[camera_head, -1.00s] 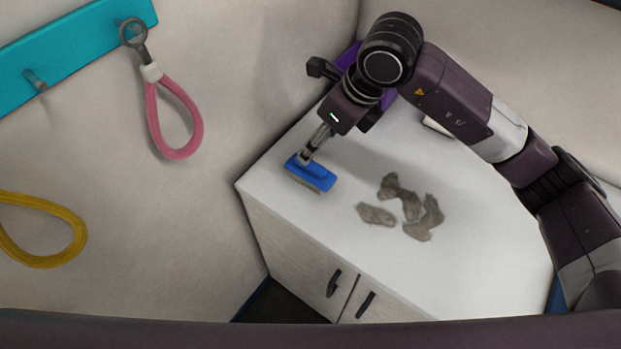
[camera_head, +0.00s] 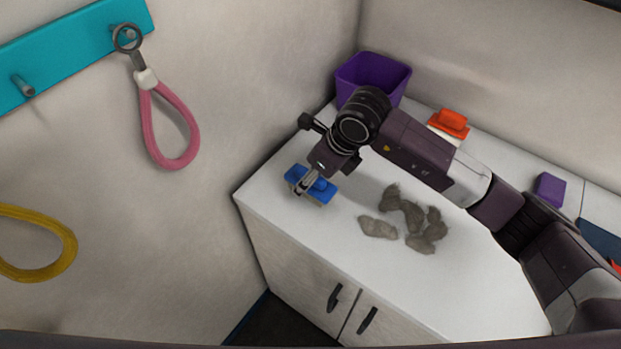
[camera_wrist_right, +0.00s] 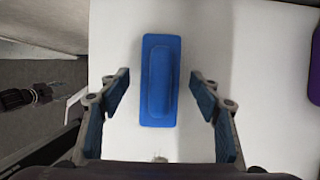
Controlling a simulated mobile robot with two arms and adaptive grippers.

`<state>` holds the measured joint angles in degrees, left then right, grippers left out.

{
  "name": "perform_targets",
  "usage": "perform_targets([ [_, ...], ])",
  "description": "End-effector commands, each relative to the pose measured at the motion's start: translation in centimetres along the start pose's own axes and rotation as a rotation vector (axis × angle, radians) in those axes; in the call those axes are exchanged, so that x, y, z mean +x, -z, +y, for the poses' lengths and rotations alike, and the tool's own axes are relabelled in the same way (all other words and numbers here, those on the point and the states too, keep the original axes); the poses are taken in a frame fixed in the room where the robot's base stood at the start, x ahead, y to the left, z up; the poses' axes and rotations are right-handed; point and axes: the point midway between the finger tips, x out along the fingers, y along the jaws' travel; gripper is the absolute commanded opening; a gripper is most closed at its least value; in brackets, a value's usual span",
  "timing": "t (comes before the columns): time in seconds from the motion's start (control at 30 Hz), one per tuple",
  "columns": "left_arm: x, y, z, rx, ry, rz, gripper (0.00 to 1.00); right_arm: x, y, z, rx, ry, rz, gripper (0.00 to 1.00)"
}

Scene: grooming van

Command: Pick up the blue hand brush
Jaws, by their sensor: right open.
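The blue hand brush (camera_head: 322,186) lies on the white counter top near its left corner, with its raised grip facing up. In the right wrist view the brush (camera_wrist_right: 160,80) sits between and just ahead of my open fingers, with white counter showing on both sides of it. My right gripper (camera_head: 303,186) is over the near-left end of the brush in the head view, and it also shows in the right wrist view (camera_wrist_right: 160,100). Its fingers are apart and do not visibly touch the brush. My left gripper is not in view.
Several grey-brown hair clumps (camera_head: 409,217) lie on the counter (camera_head: 380,280). A purple bin (camera_head: 372,72), an orange-red brush (camera_head: 450,122) and a purple block (camera_head: 549,189) stand toward the back wall. Pink (camera_head: 170,130) and yellow (camera_head: 40,240) loops hang at left.

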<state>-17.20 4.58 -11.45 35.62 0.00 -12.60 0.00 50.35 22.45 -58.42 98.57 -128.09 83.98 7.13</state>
Motion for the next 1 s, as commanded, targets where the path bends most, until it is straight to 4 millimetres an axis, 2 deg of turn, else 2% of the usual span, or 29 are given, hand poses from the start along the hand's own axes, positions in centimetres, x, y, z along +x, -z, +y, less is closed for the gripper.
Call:
perform_targets([
  [0.27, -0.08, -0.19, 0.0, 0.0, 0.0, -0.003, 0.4, 0.55, 0.07, 0.01, -0.001, 0.0, 0.001, 0.58],
  [0.7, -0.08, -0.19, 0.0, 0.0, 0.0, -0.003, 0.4, 0.48, 0.05, -0.01, 0.0, 0.0, 0.0, 0.11],
  [1.0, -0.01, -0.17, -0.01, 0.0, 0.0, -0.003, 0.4, 0.28, -0.09, -0.04, -0.001, 0.001, -0.002, 0.1],
])
